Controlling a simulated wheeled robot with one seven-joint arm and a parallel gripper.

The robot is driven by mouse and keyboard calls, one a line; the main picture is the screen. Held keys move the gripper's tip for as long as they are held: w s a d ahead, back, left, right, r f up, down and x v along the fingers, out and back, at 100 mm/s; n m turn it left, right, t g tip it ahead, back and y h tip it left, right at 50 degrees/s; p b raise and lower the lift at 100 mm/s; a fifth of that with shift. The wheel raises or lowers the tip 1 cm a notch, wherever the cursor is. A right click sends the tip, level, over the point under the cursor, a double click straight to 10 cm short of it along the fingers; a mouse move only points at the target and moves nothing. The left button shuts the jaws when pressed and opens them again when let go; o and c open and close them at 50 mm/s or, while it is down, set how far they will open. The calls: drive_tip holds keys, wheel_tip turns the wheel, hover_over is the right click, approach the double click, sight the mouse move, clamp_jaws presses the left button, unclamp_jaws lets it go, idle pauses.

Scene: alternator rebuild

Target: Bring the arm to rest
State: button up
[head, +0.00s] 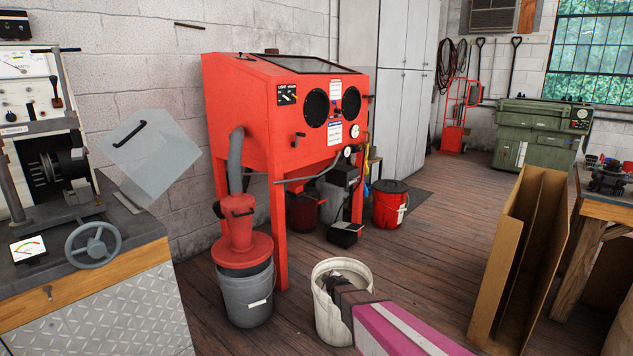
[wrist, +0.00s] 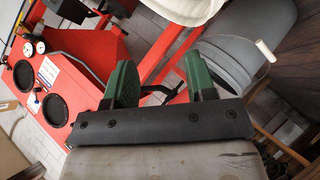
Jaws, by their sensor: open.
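My gripper shows in the wrist view (wrist: 159,76). Its two green fingers stand apart, and I see nothing held between them. In the head view my magenta and grey arm reaches in from the bottom edge, and its dark end lies in front of the white bucket (head: 328,279); the fingers cannot be made out there. In the wrist view the white bucket's rim (wrist: 178,10) shows at the top edge, beyond the fingers. I cannot tell how far it is from them.
A red blasting cabinet (head: 262,140) stands behind, with a grey bucket (head: 246,300) under its red cyclone. A workbench (head: 20,318) with a test machine is at left. An open cardboard box (head: 485,300) stands at right. Wood floor (head: 425,245) is clear between the cabinet and box.

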drive_tip(key=s+d+r+m+g+h, duration=0.2)
drive_tip(key=s+d+r+m+g, duration=0.15)
drive_tip(key=s+d, duration=0.3)
drive_tip(key=s+d+r+m+g+h, duration=0.2)
drive_tip(key=s+d+r+m, duration=0.1)
drive_tip(key=s+d+m, duration=0.3)
drive_tip(key=s+r+m+g+y, duration=0.1)
drive_tip(key=s+r+g, duration=0.1)
drive_tip(key=s, duration=0.6)
drive_tip(key=s+r+m+g+y, duration=0.1)
drive_tip(key=s+r+m+g, duration=0.1)
drive_tip(key=s, duration=0.7)
drive_tip(key=shift+s+d+r+g, duration=0.15)
drive_tip(key=shift+d+r+g, duration=0.15)
drive_tip(key=shift+r+g, duration=0.75)
drive_tip(key=shift+f, duration=0.3)
